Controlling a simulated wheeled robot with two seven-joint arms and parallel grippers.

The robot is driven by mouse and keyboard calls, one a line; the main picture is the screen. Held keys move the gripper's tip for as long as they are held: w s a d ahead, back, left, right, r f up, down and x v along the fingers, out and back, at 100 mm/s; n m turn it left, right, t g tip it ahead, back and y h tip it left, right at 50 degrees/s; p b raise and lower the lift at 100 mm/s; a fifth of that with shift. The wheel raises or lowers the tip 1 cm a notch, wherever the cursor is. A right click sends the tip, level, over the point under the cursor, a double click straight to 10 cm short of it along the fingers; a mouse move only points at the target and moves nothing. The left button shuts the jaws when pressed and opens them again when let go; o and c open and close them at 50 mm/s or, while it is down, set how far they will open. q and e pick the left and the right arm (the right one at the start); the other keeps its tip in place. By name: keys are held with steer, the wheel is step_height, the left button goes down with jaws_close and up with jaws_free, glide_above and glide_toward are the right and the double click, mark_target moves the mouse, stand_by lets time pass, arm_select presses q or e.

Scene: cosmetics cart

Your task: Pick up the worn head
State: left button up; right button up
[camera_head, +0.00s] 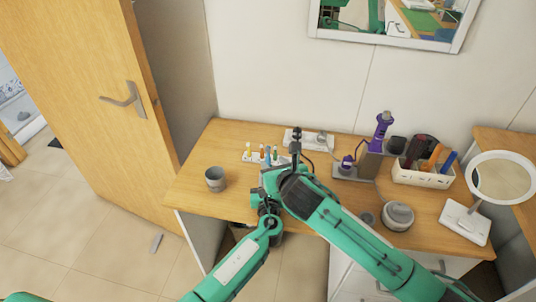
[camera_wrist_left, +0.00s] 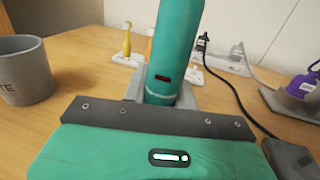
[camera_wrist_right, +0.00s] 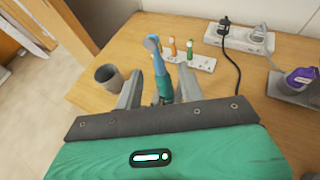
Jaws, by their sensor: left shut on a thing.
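My left gripper (camera_wrist_left: 160,98) is shut on a teal toothbrush handle (camera_wrist_left: 178,45), which rises upright through the top of the left wrist view. In the right wrist view a blue brush head (camera_wrist_right: 157,64) with a pale tip sits on top of the handle (camera_wrist_right: 165,88); it appears to be the worn head. My right gripper (camera_wrist_right: 159,80) is open, its two fingers on either side of the brush with gaps showing. In the head view both grippers are close together over the table's front edge, and my right arm hides most of the brush.
A white holder (camera_wrist_right: 196,60) with several coloured brush heads stands behind. A grey cup (camera_head: 215,179) is at the left. A power strip (camera_head: 312,139), purple device (camera_head: 382,130), white organizer (camera_head: 422,177), round jar (camera_head: 398,215) and mirror (camera_head: 503,177) occupy the back and right.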

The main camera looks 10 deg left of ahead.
mark_target(269, 159)
steer(key=shift+x, duration=2.8)
steer(key=shift+a, duration=0.1)
jaws_close()
